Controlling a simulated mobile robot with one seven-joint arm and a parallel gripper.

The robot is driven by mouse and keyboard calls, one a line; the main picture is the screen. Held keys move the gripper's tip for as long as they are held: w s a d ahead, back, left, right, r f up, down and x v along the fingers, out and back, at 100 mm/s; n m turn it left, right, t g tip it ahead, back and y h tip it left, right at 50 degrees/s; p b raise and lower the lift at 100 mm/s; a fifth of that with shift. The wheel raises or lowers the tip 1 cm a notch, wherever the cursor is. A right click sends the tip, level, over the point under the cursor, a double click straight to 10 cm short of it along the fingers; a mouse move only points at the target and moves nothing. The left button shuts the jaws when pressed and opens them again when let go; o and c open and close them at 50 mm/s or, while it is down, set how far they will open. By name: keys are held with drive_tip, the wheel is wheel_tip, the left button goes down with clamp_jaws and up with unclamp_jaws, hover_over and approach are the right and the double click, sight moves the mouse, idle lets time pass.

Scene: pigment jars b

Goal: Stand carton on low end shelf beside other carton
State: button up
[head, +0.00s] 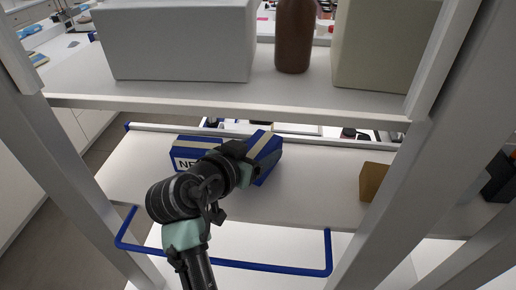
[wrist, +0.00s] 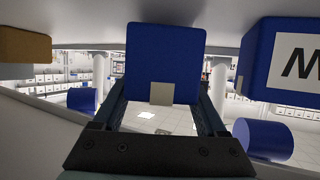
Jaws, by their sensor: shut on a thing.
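A blue carton with a tan stripe (head: 266,153) is in my gripper (head: 243,166), over the low shelf (head: 310,195). It looks turned at an angle to the other carton, and I cannot tell whether it touches the shelf. In the wrist view the held carton (wrist: 165,60) sits between the two fingers, which are shut on it. The other blue carton (head: 184,142), with a white label, stands on the shelf just left of it, partly hidden by my arm. It also shows at the right of the wrist view (wrist: 262,60), with a gap between the two.
An ochre box (head: 372,180) stands at the right of the low shelf, with bare shelf between. A blue rail (head: 270,268) runs along the front. The upper shelf (head: 290,92) overhead bears a white box (head: 178,45), a brown bottle (head: 294,38) and a cream box (head: 383,45).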

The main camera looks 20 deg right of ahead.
drive_tip(key=shift+f+b, duration=0.45)
drive_tip(key=shift+f, duration=0.1)
drive_tip(key=o, duration=1.5)
drive_tip(key=shift+o, duration=0.2)
